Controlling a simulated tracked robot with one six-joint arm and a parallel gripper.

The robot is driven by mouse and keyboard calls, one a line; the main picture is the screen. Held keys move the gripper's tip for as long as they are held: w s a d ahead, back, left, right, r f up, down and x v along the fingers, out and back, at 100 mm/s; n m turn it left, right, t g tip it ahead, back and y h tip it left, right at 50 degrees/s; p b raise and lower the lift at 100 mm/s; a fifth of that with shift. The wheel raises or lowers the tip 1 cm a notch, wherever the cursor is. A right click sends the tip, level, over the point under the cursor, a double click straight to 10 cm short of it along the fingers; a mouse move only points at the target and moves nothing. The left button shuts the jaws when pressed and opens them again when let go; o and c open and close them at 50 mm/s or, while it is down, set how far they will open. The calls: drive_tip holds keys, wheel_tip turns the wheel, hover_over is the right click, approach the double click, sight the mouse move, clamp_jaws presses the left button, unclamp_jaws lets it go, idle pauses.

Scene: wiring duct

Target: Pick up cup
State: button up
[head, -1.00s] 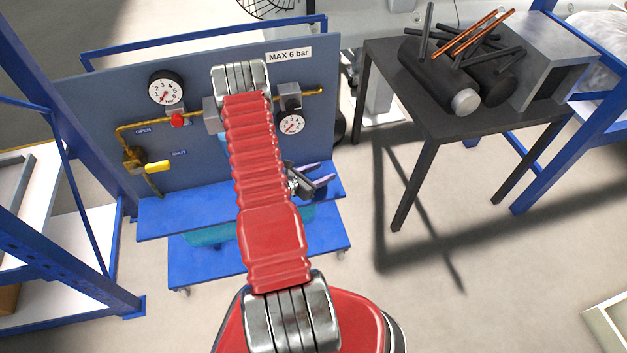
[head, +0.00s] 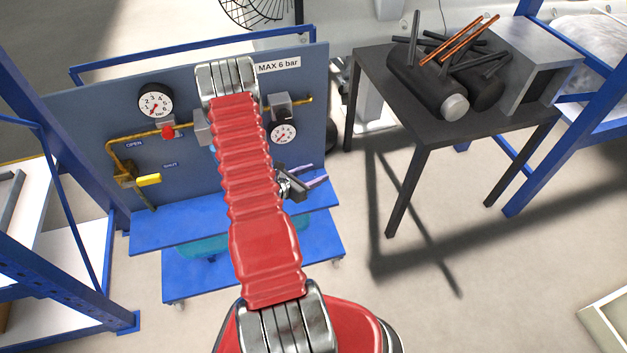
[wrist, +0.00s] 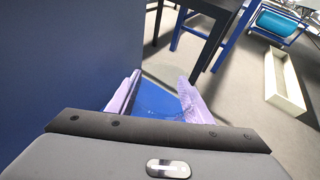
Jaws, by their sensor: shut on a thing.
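My gripper (head: 316,179) is in front of the blue panel, low and right of my red arm, with lilac fingers. In the wrist view my gripper (wrist: 155,96) has its fingers apart, closed on a clear bluish thing, which I take to be the cup (wrist: 154,101). Its outline is hard to tell against the blue shelf behind it. In the head view the cup cannot be made out; it is small or hidden by the gripper.
The blue panel (head: 95,120) carries gauges, yellow pipes and valves, with a blue shelf (head: 160,232) below. A dark table (head: 400,120) with cylinders and rods stands to the right. Blue rack posts (head: 60,270) stand at the left.

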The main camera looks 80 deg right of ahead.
wheel_tip(320, 180, up, 6)
drive_tip(key=shift+r, duration=0.15)
